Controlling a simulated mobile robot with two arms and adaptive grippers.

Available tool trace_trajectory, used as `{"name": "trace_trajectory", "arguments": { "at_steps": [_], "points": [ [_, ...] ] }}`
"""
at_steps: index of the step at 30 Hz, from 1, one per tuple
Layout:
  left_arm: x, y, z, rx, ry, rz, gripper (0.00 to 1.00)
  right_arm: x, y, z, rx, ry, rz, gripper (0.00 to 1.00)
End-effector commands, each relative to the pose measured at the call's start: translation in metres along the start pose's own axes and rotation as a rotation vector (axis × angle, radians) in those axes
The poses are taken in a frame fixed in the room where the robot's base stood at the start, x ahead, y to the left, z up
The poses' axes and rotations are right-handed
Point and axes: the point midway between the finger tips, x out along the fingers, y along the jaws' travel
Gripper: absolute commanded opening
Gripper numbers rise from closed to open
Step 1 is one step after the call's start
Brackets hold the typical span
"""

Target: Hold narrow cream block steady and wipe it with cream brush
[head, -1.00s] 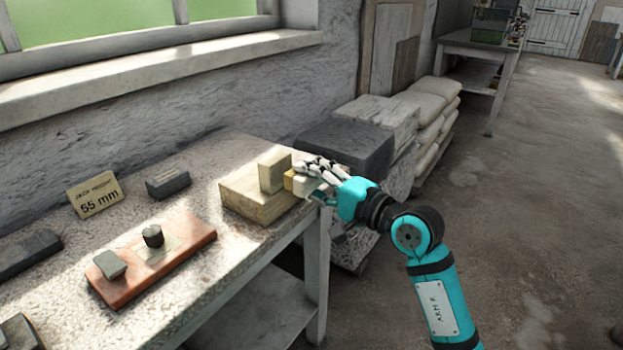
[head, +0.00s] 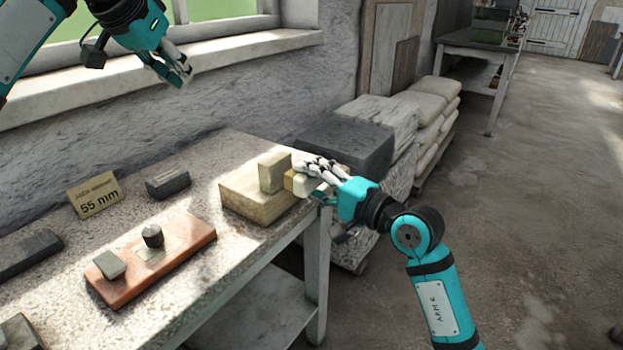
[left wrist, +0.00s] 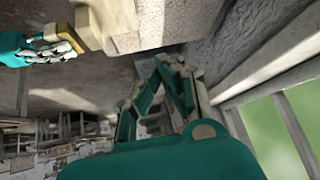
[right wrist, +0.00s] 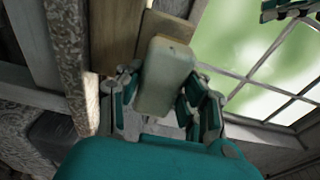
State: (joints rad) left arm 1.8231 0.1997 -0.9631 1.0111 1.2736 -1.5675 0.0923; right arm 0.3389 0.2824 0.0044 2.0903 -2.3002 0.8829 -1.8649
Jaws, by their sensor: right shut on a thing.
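The narrow cream block (head: 272,174) stands upright on a wider cream block (head: 246,199) near the bench's right end. My right gripper (head: 318,177) is shut on the pale body of the cream brush (head: 302,185). The brush's ochre end (head: 289,180) points at the narrow block, close beside its right face; I cannot tell if they touch. The right wrist view shows the brush body (right wrist: 165,75) between the fingers.
A red-brown board (head: 190,240) with a dark knob and grey block lies at the bench's front. A "55 mm" sign (head: 96,195) and a dark block (head: 168,182) stand behind it. Stone blocks (head: 345,145) and sacks stand beyond the bench.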

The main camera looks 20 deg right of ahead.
Motion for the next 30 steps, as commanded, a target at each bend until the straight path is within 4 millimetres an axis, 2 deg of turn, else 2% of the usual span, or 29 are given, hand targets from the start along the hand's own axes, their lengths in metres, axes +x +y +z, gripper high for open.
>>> {"name": "trace_trajectory", "arguments": {
  "at_steps": [1,6,9,12,16,30],
  "points": [
    [0.017,0.024,0.0,0.03,-0.028,0.036,0.0,0.0,0.0,0.0,0.0,0.0,-0.001,0.04],
    [0.052,0.081,0.003,0.102,-0.093,0.123,0.0,0.0,0.0,0.0,0.0,0.0,-0.001,0.04],
    [0.065,0.104,0.006,0.13,-0.12,0.158,0.0,0.0,0.0,0.0,0.0,0.0,-0.001,0.04],
    [0.072,0.119,0.009,0.149,-0.135,0.18,0.0,0.0,0.0,0.0,0.0,0.0,-0.001,0.04],
    [0.078,0.126,0.012,0.158,-0.144,0.191,0.0,0.0,0.0,0.0,0.0,0.0,-0.001,0.04],
    [0.113,0.129,0.042,0.157,-0.144,0.191,0.0,0.0,0.0,0.0,0.0,0.0,-0.001,0.04]
  ]
}}
